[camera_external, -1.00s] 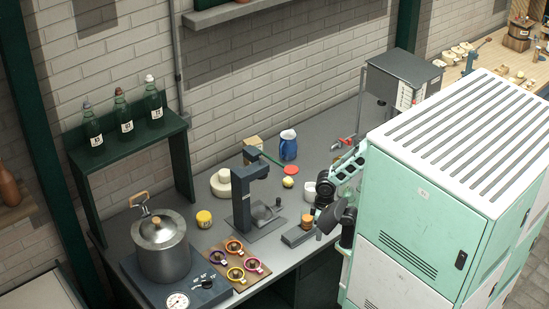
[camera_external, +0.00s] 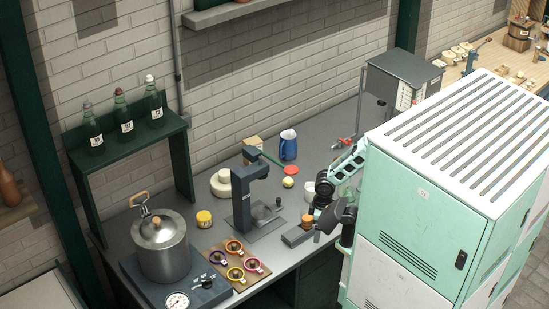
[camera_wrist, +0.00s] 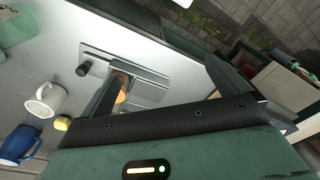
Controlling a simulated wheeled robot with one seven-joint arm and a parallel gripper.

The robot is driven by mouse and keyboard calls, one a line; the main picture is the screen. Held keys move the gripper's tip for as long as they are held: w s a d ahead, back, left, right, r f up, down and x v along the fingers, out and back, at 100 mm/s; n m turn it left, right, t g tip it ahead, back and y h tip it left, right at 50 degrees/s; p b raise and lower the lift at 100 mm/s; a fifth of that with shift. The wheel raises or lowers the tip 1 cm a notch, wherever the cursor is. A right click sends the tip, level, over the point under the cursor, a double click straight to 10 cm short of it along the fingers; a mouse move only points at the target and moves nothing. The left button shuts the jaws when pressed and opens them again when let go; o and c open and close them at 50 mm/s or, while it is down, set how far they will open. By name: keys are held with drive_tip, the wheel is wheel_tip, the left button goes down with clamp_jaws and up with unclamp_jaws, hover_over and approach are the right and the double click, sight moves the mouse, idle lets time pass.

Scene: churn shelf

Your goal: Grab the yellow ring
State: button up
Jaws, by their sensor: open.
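The yellow ring (camera_external: 236,274) lies on a brown board (camera_external: 214,268) at the front of the bench, among several ring-shaped pieces in orange, purple and pink. The wrist view does not show it. My gripper (camera_wrist: 160,96) is open, with its two fingers well apart in the wrist view. In the external view my arm is at the right of the bench, beside the green cabinet, well to the right of the board. Its fingertips are hard to make out there. Nothing is seen held.
A steel pot (camera_external: 161,250) stands left of the board. A grey block with an orange-topped piece (camera_external: 307,221) is near my arm. A white mug (camera_wrist: 45,100) and blue jug (camera_wrist: 20,145) stand behind.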

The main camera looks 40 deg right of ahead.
drive_tip(key=w+a+f+n+t+y+p, duration=0.25)
drive_tip(key=w+a+n+y+p, duration=0.35)
drive_tip(key=w+a+p, duration=0.35)
drive_tip(key=s+a+y, duration=0.1)
drive_tip(key=a, duration=0.1)
drive_tip(key=s+a+f+n+y+p, duration=0.1)
drive_tip(key=s+a+y, duration=0.1)
drive_tip(key=a, duration=0.1)
drive_tip(key=s+a+f+y+p, duration=0.1)
drive_tip(key=a+y, duration=0.1)
drive_tip(key=shift+s+a+n, duration=0.2)
drive_tip(key=shift+a+n, duration=0.2)
drive_tip(key=b, duration=0.3)
drive_tip(key=a+b, duration=0.1)
drive_tip(key=b, duration=0.2)
drive_tip(key=shift+w+a+f+b, duration=0.2)
drive_tip(key=shift+f+b, duration=0.1)
drive_tip(key=shift+b, duration=0.6)
drive_tip(key=shift+a+f+b, duration=0.15)
drive_tip(key=shift+f+b, duration=0.05)
drive_tip(key=shift+b, duration=0.95)
